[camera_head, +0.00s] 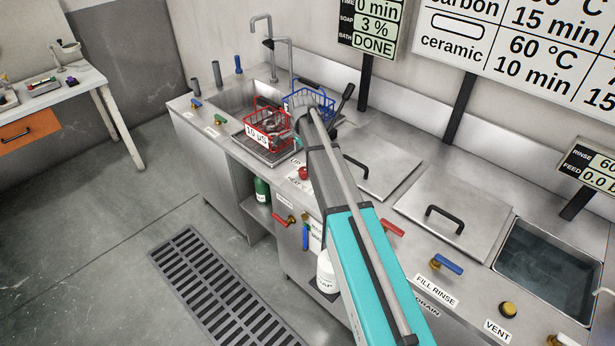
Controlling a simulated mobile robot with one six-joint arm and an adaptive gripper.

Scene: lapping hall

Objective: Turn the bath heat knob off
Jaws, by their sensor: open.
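A small red knob (304,173) sits on the steel counter, just left of my arm. A label partly reading "HEAT" is beside it, and my arm covers part of that area. I cannot read the knob's setting. My arm runs from the bottom edge up to the red and blue baskets and crosses in front of the counter. Whether anything touches the knob does not show.
A red basket (262,141) and a blue basket (295,98) stand by the sink (235,97). Closed lids (385,150) with black handles lie right of my arm. A water-filled tank (545,262) is at the right. Red and blue valve handles line the front.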

